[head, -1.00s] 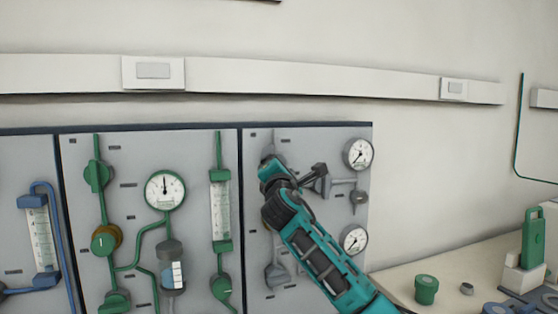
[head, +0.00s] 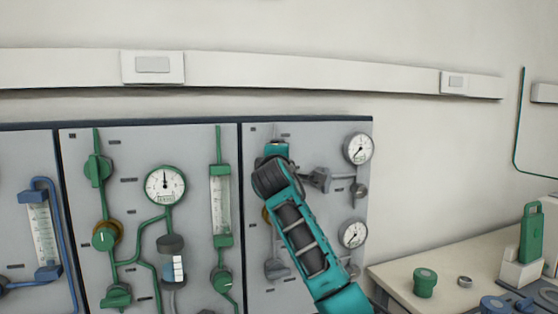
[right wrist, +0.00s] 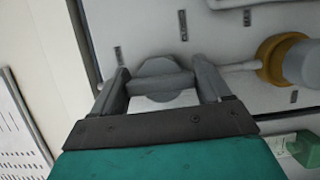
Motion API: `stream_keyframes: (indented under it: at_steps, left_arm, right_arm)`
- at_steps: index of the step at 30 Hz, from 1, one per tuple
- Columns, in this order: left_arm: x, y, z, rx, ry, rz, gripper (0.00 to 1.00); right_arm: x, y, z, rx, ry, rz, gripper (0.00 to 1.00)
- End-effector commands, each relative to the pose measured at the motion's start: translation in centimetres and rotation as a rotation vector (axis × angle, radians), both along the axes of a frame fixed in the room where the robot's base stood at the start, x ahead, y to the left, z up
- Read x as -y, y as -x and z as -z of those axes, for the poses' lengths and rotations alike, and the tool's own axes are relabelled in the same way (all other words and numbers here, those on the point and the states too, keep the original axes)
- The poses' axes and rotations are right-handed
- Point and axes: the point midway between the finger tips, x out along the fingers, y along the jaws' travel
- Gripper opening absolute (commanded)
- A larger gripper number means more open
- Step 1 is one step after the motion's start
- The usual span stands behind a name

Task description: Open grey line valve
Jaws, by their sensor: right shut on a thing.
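The grey line valve's knob (right wrist: 160,68) shows in the right wrist view on the grey panel, between the two fingers of my right gripper (right wrist: 163,80). The gripper is shut on the knob, with one finger on each side and the knob's bar across the gap. In the head view my right gripper's teal body (head: 277,149) is at the upper left of the grey-line panel (head: 325,134). My wrist hides the knob and the fingers there. My left gripper is not in view.
Two gauges (head: 358,149) (head: 353,234) and a grey regulator (head: 319,180) sit right of my arm. Green-line fittings, including a flow tube (head: 221,205), are on the panel to the left. A bench (head: 400,275) with a green jar (head: 425,282) is at lower right.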

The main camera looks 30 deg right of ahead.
Motion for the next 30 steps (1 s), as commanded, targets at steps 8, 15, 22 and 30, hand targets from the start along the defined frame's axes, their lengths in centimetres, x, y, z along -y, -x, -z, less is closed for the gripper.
stream_keyframes:
  at_steps: [8,15,22,30]
  left_arm:
    - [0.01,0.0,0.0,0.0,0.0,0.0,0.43]
    - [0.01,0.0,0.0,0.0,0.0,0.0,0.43]
    - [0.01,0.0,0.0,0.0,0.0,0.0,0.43]
    - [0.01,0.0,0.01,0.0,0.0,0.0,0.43]
  right_arm:
    - [0.04,0.01,-0.01,0.006,-0.025,0.001,0.46]
    - [0.06,0.02,-0.01,0.005,-0.024,0.002,0.46]
    - [0.05,0.01,0.0,0.006,-0.023,0.001,0.94]
    - [0.0,0.02,0.0,0.005,-0.022,0.0,0.98]
